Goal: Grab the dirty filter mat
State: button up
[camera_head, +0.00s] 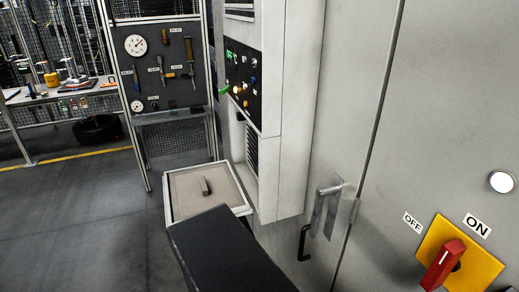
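A flat beige-grey panel (184,194) that looks like the filter mat lies in a shallow white-rimmed tray or box (209,217) beside the grey cabinet, left of centre. A small dark upright grip (205,186) stands on its middle. I cannot tell from here how dirty it is. A dark flat slab (225,255) in the foreground covers the tray's near edge; I cannot tell whether it is part of me. My gripper is not in view.
The cabinet (290,110) has a control panel (243,86), a side vent grille (252,151) and a door handle (328,205). A red rotary switch (443,264) is at right. A tool board (165,65) stands behind. The floor (75,220) at left is open.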

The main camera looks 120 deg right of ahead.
aim_at(194, 191)
jog(key=i, duration=1.2)
jog(key=z, duration=1.85)
jog(key=k, duration=0.15)
jog(key=z, duration=3.1)
jog(key=i, duration=0.5)
jog(key=z, duration=0.1)
jog(key=k, duration=0.75)
jog(key=u, duration=0.25)
jog(key=i, duration=0.75)
jog(key=z, duration=0.15)
